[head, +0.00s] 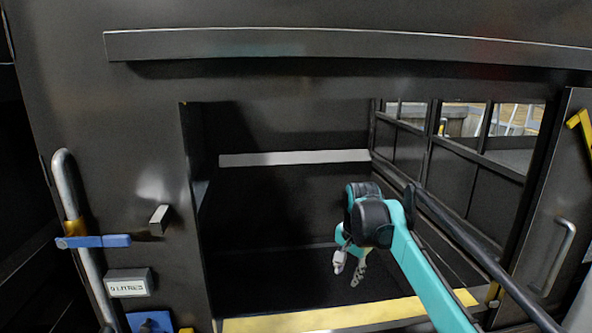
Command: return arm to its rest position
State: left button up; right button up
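My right arm (420,277) is teal with black joints and reaches in from the lower right. Its gripper (346,277) hangs down at the compactor's opening, over the dark floor and above the yellow sill (330,316). Its two grey fingers are spread apart with nothing visible between them. My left arm and gripper are not in view.
The black compactor front (110,130) surrounds the opening. A dark bar (480,255) runs diagonally beside my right arm. A door with a metal handle (560,257) stands at the right. At the left are a grey pipe (72,190) and a blue lever (95,241).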

jog(key=s+d+f+n+t+b, duration=0.2)
jog(key=s+f+n+b, duration=0.2)
jog(key=s+f+b, duration=0.7)
jog(key=s+d+f+n+t+b, duration=0.2)
jog(key=s+f+n+b, duration=0.3)
jog(key=s+f+b, duration=0.6)
jog(key=s+f, duration=0.4)
jog(key=f, duration=0.3)
jog(key=s+f, duration=0.3)
jog(key=f, duration=0.5)
jog(key=shift+s+d+t, duration=0.15)
jog(key=shift+s+t, duration=0.15)
jog(key=shift+s, duration=0.1)
jog(key=shift+r, duration=0.1)
jog(key=shift+d, duration=0.1)
